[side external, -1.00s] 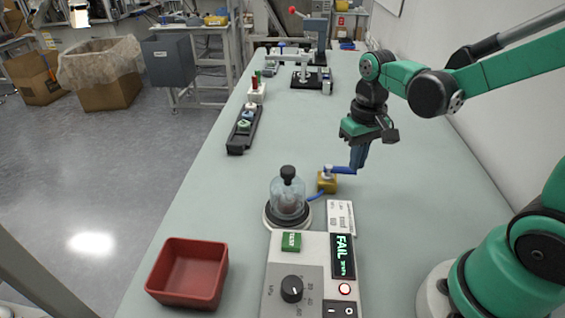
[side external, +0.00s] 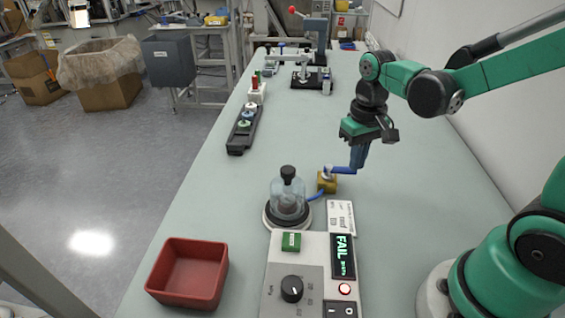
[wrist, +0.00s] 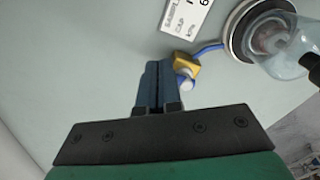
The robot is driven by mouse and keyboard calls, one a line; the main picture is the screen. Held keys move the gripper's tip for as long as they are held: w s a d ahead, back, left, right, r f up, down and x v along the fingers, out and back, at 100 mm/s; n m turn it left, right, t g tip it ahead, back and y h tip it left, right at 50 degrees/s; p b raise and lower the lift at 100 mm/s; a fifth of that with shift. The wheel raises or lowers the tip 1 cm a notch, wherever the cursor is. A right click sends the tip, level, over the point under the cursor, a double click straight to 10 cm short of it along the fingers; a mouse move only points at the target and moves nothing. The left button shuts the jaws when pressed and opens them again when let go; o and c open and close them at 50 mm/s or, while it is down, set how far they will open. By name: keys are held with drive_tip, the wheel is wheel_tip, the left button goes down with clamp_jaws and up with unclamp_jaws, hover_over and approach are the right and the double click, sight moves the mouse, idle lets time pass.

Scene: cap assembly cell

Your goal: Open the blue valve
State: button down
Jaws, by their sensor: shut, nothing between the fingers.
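The valve is a small brass block (side external: 327,184) on the table, with a blue handle (side external: 342,170) on top that points right, toward my gripper. A blue tube (side external: 316,195) runs from the block to the glass jar (side external: 288,200) on its round base. My gripper (side external: 357,170) points down just right of the valve, its blue fingers shut and empty, at the handle's end. In the wrist view the closed fingertips (wrist: 157,68) are beside the brass block (wrist: 187,62), and the handle (wrist: 184,82) is partly hidden behind the fingers. I cannot tell whether they touch.
A test box (side external: 310,270) with a green label and a display reading FAIL stands in front of the jar. A red bin (side external: 188,272) is at the front left. A black rack of caps (side external: 243,132) lies farther back. The table right of the valve is clear.

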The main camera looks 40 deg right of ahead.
sight(340, 171)
drive_tip(key=shift+f, duration=0.1)
drive_tip(key=shift+f, duration=2.2)
drive_tip(key=shift+w+d, duration=0.2)
drive_tip(key=shift+d, duration=0.4)
drive_tip(key=shift+w+d, duration=0.25)
drive_tip(key=shift+d, duration=0.1)
